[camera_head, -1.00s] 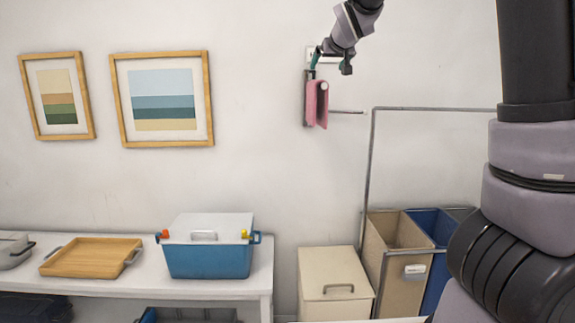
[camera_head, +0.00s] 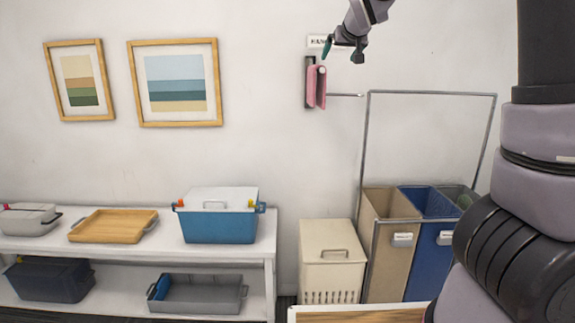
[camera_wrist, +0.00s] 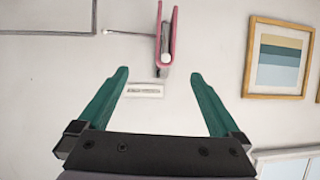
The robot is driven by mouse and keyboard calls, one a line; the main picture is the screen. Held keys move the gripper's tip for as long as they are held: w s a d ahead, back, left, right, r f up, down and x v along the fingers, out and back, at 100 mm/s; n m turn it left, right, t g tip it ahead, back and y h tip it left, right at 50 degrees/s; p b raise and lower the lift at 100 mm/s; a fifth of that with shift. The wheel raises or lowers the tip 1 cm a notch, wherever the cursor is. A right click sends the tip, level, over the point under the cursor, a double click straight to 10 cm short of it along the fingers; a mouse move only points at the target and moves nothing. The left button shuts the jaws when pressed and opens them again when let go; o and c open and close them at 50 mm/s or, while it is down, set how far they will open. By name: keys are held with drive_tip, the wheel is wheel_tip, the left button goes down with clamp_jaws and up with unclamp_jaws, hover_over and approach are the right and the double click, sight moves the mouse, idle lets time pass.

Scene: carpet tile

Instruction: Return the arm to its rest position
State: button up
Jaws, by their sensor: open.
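My gripper (camera_head: 343,50) is raised near the wall at the top of the head view, above a pink folded item (camera_head: 317,87) that hangs on a wall mount. In the wrist view, my gripper (camera_wrist: 160,85) shows two teal fingers spread wide with nothing between them but wall and a small white label (camera_wrist: 144,90). The pink item (camera_wrist: 167,35) lies beyond the fingertips there, apart from them. Part of my arm fills the right side of the head view.
A white shelf (camera_head: 268,245) on the left bears a blue cooler (camera_head: 220,228) and a wooden tray (camera_head: 112,226). A beige hamper (camera_head: 331,262) and sorting bins (camera_head: 390,260) in a metal frame stand at right. Framed pictures (camera_head: 178,124) hang on the wall.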

drive_tip(key=s+d+f+m+g+y, duration=0.1)
drive_tip(key=s+d+f+m+g, duration=0.25)
drive_tip(key=s+d+f, duration=0.6)
drive_tip(key=s+m+g, duration=0.1)
drive_tip(key=s+g, duration=0.1)
drive_tip(key=s, duration=2.5)
drive_tip(key=shift+a+f, duration=0.3)
drive_tip(key=shift+f, duration=0.05)
drive_tip(key=shift+w, duration=0.1)
